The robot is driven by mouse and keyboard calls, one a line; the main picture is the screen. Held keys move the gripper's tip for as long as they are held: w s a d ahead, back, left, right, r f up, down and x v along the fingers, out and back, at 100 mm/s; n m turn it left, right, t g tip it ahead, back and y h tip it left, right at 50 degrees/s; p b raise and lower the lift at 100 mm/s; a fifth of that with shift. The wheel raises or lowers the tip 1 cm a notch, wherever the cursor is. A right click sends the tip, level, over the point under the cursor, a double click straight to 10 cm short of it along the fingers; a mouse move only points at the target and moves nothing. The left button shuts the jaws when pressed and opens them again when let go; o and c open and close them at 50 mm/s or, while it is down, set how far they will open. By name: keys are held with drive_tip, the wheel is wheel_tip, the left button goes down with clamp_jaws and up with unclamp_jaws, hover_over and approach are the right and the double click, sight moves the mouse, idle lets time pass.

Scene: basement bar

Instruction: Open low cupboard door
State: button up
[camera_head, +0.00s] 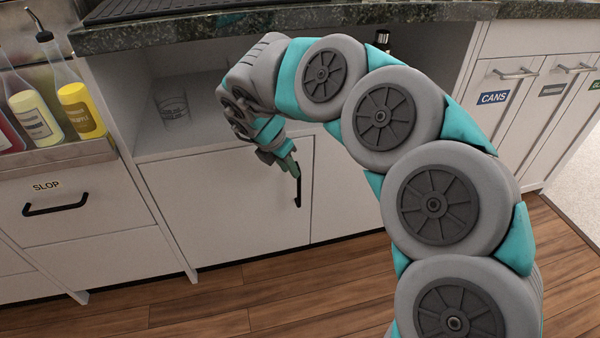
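The low cupboard has a white left door (225,215) under an open shelf, with its face flush with the cabinet. A black vertical handle (298,188) sits near the door's right edge. A second white door panel (345,190) stands to its right, partly hidden by my arm. My gripper (288,165) is at the upper end of the black handle, pointing down towards it. Whether its fingers touch or enclose the handle cannot be made out, and the finger gap is hidden.
A glass (173,103) stands on the open shelf (190,139). Left are bottles (80,108) in a rail and a drawer labelled SLOP (60,205). Labelled bin fronts (494,98) are at right. The dark counter (190,32) overhangs above; the wooden floor (200,310) in front is clear.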

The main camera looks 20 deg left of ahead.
drive_tip(key=x, duration=0.8)
drive_tip(key=shift+w+d, duration=0.1)
drive_tip(key=shift+d, duration=0.1)
clamp_jaws()
idle(1.3)
